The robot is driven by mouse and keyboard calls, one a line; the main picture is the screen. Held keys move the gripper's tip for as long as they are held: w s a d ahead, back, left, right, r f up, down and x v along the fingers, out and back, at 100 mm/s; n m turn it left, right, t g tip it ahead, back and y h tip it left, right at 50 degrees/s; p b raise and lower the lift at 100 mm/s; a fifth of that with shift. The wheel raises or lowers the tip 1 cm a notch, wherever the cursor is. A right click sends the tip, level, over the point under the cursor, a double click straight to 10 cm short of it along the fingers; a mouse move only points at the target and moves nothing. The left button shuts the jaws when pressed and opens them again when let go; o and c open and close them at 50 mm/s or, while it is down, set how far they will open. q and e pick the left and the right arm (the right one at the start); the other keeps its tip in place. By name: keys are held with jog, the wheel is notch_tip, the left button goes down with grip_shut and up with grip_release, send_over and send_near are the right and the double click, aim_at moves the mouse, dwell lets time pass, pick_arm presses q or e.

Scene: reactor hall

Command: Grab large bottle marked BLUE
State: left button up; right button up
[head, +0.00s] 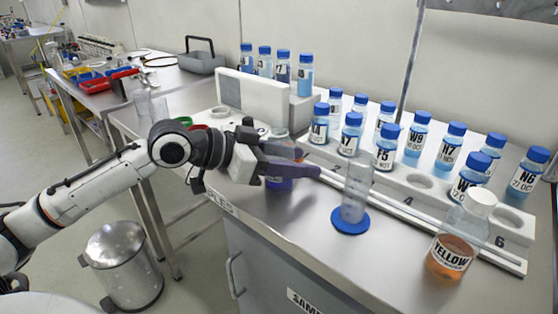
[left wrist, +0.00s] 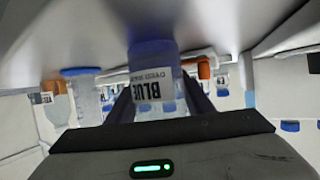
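The large bottle marked BLUE (left wrist: 150,80) shows upside down in the left wrist view, with its white label facing the camera. It stands between the two fingers of my left gripper (left wrist: 160,95). In the head view, the BLUE bottle's dark blue lower part (head: 280,184) shows below the fingers, on the bench. My left gripper (head: 304,163) reaches in from the left at the bottle's height, its fingers apart on either side of it. The fingers hide most of the bottle's middle. Whether a finger touches it is unclear. My right gripper is not in view.
A clear cylinder on a blue base (head: 351,221) stands right of the gripper. The large YELLOW bottle (head: 452,255) stands farther right. Behind is a white rack (head: 402,187) with several small blue-capped bottles. A white block (head: 255,97) stands behind the gripper.

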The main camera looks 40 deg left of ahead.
pick_arm(q)
jog(key=c, duration=0.7)
jog(key=shift+o, duration=0.2)
jog(key=shift+r, duration=0.1)
